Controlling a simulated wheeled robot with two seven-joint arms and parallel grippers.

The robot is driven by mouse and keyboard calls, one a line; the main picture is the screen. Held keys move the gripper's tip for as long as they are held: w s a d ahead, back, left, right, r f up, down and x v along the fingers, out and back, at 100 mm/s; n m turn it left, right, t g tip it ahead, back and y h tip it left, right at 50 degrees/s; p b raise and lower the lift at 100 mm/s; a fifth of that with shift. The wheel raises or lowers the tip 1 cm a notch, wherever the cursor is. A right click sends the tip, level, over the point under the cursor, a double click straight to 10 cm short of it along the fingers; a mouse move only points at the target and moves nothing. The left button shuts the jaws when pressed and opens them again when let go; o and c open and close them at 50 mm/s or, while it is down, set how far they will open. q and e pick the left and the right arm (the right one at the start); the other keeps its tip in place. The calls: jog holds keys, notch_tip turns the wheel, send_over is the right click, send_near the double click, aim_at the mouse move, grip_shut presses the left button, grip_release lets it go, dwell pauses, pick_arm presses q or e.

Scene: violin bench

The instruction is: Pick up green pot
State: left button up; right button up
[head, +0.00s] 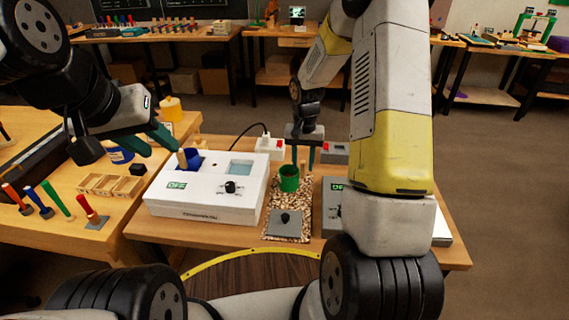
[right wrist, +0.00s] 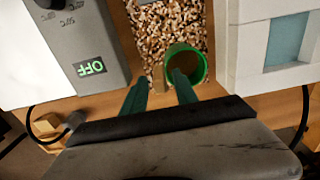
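The green pot (head: 289,179) stands upright on a speckled mat (head: 302,212) in the middle of the bench. In the right wrist view the pot (right wrist: 203,66) shows its round rim and brown inside. My right gripper (head: 303,170) is open, fingers pointing down, just behind the pot. In the right wrist view its fingertips (right wrist: 158,84) are apart, with a small tan piece between them; one tip overlaps the pot's near rim, and I cannot tell if it touches. My left gripper (head: 165,146) is open and empty, above the left side of the white unit, away from the green pot.
The white unit (head: 205,210) has a blue pot (head: 190,159) with a wooden stick and a square basin. A grey plate (head: 286,224) with a black knob lies in front of the green pot. A grey OFF unit (right wrist: 75,40) flanks the mat. Tools stand at left.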

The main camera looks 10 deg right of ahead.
grip_shut()
dwell(1.2)
